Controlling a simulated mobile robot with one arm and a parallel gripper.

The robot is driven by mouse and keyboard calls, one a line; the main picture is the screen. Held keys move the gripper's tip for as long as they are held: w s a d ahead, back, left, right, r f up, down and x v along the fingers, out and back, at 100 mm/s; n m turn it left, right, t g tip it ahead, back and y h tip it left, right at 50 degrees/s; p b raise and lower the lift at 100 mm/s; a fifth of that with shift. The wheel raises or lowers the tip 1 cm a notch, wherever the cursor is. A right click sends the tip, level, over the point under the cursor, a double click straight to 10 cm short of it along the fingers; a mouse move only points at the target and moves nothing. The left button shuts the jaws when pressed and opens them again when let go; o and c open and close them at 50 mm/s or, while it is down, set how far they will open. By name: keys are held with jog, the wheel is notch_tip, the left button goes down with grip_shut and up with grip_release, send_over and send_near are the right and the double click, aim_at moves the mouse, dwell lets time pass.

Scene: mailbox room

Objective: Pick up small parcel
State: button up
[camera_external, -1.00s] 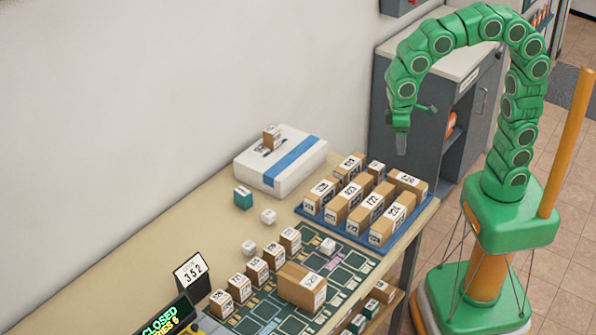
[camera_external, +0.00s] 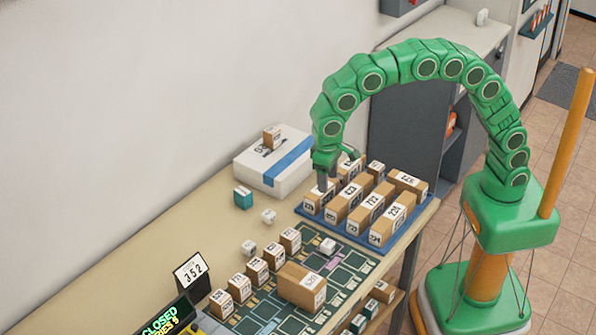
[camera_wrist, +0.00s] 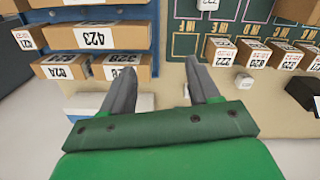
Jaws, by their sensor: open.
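My gripper (camera_external: 338,169) is open and empty, pointing down over the back left part of a blue tray (camera_external: 422,208). The tray holds several brown parcels with white number labels, including a smaller parcel (camera_external: 376,168) at its back edge. In the wrist view my gripper (camera_wrist: 157,65) has its two dark fingers apart. The left finger overlaps a brown parcel marked 328 (camera_wrist: 123,61); I cannot tell whether it touches. Beyond it is a parcel marked 423 (camera_wrist: 97,37). Several small brown parcels (camera_external: 257,270) stand in a row on the dark mat. Which is the small parcel is unclear.
A white box with a blue band (camera_external: 305,158) stands behind the tray, with a small parcel (camera_external: 271,136) on top. A teal cube (camera_external: 243,197) and small white cubes sit nearby. A larger parcel (camera_external: 301,288) lies on the mat. The wall closes off the back.

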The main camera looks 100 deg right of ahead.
jog(key=m, duration=0.2)
send_near(291, 234)
jog(key=shift+t, duration=0.3)
jog(key=f, duration=0.5)
jog(key=shift+w+d+f, duration=0.1)
jog(key=shift+d, duration=0.15)
jog(key=shift+s+f, duration=0.15)
jog(key=shift+f, duration=1.85)
jog(key=shift+s+f, duration=0.1)
jog(key=shift+f, duration=1.9)
jog(key=c, duration=0.8)
jog(key=shift+r, duration=0.1)
jog(key=shift+r, duration=1.35)
jog(key=shift+s+r, duration=0.1)
jog(key=shift+r, duration=0.25)
jog(key=shift+s+d+r, duration=0.4)
jog(key=shift+s+r, duration=1.2)
jog(key=shift+s, duration=0.65)
jog(key=shift+s+d+r, duration=0.4)
jog(key=shift+s+r, duration=1.15)
jog(key=shift+s, duration=0.7)
jog(key=shift+s+d+r, duration=0.45)
jog(key=shift+s+r, duration=1.15)
jog(key=shift+s, duration=0.65)
